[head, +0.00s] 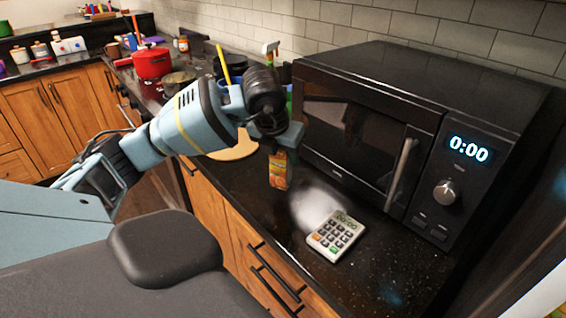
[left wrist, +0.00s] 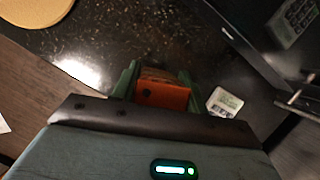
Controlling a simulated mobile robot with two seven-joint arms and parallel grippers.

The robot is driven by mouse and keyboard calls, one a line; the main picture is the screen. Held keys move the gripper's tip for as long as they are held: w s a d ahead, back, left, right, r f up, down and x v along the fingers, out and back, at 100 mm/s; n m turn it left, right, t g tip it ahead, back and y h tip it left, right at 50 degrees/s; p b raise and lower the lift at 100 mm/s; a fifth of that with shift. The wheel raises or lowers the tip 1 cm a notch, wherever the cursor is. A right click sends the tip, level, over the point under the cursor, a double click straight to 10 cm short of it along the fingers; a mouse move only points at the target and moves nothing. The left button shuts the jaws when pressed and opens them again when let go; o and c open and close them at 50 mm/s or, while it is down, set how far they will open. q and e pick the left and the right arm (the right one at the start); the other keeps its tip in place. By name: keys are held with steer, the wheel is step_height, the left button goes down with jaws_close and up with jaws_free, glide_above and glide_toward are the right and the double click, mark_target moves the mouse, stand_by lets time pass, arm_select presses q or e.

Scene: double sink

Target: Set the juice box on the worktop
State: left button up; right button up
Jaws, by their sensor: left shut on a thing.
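The juice box (head: 278,170) is a small orange carton with a dark upper part. My left gripper (head: 276,146) is shut on it and holds it upright over the dark speckled worktop (head: 262,208), in front of the microwave. In the left wrist view the box (left wrist: 162,94) shows orange between the two green fingers of my left gripper (left wrist: 158,78). Whether its base touches the worktop I cannot tell. My right gripper is in neither view.
The black microwave (head: 350,130) stands behind the box. A calculator (head: 335,236) lies on the worktop to the right. A round wooden board (head: 236,150) lies to the left, with a red pot (head: 152,64) farther back. Bare worktop lies between box and calculator.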

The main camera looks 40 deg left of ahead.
mark_target(284, 164)
arm_select(q)
steer(key=shift+w+a, duration=0.25)
steer(key=shift+w, duration=0.15)
steer(key=shift+f, duration=1.75)
steer(key=shift+f, duration=0.2)
steer(key=o, duration=1.1)
steer(key=p+v, duration=0.1)
steer(key=v, duration=1.1)
steer(key=shift+r, duration=0.2)
